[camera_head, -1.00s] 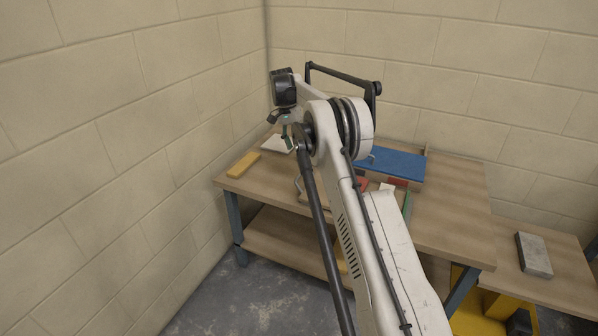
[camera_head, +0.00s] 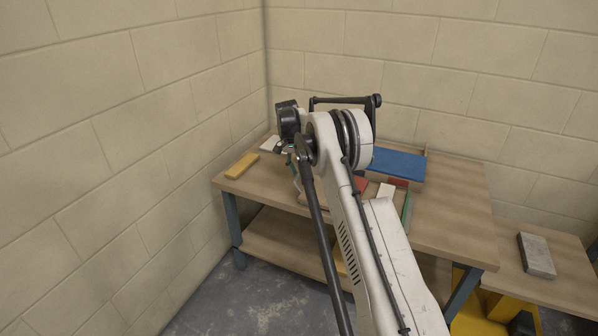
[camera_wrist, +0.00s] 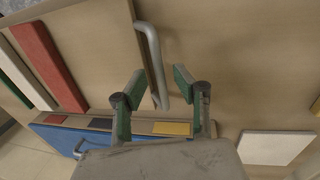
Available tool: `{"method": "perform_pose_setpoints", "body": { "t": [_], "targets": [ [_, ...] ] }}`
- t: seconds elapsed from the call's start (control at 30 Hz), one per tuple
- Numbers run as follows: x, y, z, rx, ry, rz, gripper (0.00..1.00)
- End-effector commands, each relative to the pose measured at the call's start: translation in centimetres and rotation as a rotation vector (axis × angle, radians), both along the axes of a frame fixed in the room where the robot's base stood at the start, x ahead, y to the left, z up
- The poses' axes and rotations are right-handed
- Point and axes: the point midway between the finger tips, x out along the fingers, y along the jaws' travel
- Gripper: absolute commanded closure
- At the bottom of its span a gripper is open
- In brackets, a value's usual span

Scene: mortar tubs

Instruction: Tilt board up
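In the wrist view a flat wooden board (camera_wrist: 100,45) lies at the upper left, with a grey metal bar handle (camera_wrist: 151,52) along its right edge. My gripper (camera_wrist: 159,78) is open, its two green-padded fingers apart. The lower part of the handle shows between the fingertips; I cannot tell whether either finger touches it. In the head view my arm hides most of the board, and my gripper (camera_head: 291,155) is partly hidden above the workbench (camera_head: 455,225).
A yellow block (camera_head: 241,165) and a white tile (camera_head: 270,143) lie at the bench's left. A blue slab (camera_head: 398,163) is at the back. Red (camera_wrist: 48,65) and white strips lie left in the wrist view. A grey block (camera_head: 536,254) rests on the right-hand table.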

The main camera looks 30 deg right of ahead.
Motion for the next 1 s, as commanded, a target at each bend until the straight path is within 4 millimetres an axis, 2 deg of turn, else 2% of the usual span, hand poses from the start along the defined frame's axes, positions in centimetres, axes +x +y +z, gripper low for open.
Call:
{"method": "perform_pose_setpoints", "body": {
  "t": [0.07,0.3,0.77,1.0],
  "targets": [
    [0.0,0.0,0.0,0.000,0.000,0.000,0.72],
    [0.0,0.0,0.0,0.000,0.000,0.000,1.00],
    [0.0,0.0,0.4,0.004,-0.005,0.001,1.00],
    [-0.3,0.2,2.6,0.034,-0.042,0.006,1.00]
  ]
}}
